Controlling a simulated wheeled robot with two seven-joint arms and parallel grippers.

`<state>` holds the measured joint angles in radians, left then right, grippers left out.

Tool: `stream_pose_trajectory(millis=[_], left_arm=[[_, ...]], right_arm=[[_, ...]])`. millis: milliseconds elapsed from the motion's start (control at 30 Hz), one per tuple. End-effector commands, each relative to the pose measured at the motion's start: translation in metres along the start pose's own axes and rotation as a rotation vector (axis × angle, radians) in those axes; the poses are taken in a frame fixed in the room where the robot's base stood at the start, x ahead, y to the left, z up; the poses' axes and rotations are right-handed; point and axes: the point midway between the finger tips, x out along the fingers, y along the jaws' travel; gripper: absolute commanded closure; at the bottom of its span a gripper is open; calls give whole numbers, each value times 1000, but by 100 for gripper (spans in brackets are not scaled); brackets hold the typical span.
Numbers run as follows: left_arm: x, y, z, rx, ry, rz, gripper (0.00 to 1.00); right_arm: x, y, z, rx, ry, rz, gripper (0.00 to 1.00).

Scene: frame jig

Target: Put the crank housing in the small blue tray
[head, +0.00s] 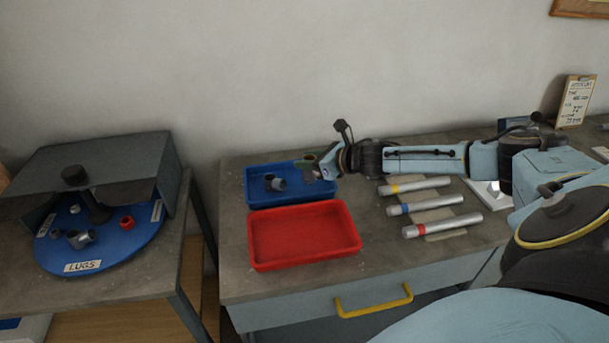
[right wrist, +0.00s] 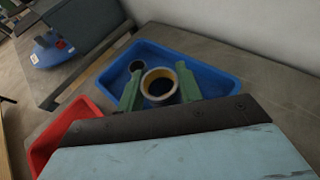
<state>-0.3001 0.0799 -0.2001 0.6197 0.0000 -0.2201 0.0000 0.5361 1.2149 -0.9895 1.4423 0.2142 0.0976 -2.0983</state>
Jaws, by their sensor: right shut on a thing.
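The small blue tray (head: 262,199) stands at the back left of the grey workbench; it also shows in the right wrist view (right wrist: 215,80). My right gripper (head: 318,169) is over the tray's right part, its green fingers shut on a short, hollow round part with a pale rim (right wrist: 146,84) and a yellowish inside. I take this part to be the crank housing; it shows only small in the head view (head: 309,160). I cannot tell whether it touches the tray floor. A dark grey socketed part (head: 275,183) lies in the tray, left of the held part. My left gripper is not in view.
An empty red tray (head: 303,236) stands directly in front of the blue one. Several silver tubes with coloured bands (head: 432,204) lie to the right. A partly covered blue turntable labelled LUGS (head: 110,251) holds small parts on a separate table at left.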

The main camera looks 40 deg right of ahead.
Motion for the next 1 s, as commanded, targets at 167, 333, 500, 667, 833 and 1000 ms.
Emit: stream_pose_trajectory(millis=[167,333,500,667,833,1000], left_arm=[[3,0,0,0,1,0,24],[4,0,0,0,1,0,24],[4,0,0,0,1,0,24],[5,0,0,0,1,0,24],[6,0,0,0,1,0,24],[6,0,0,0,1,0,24]], right_arm=[[8,1,-19,3,0,0,94],[15,0,-36,1,-2,0,94],[15,0,-36,-1,-3,-1,94],[16,0,-38,-1,-2,0,94],[17,0,-40,0,-1,0,52],[17,0,-40,0,-1,0,43]])
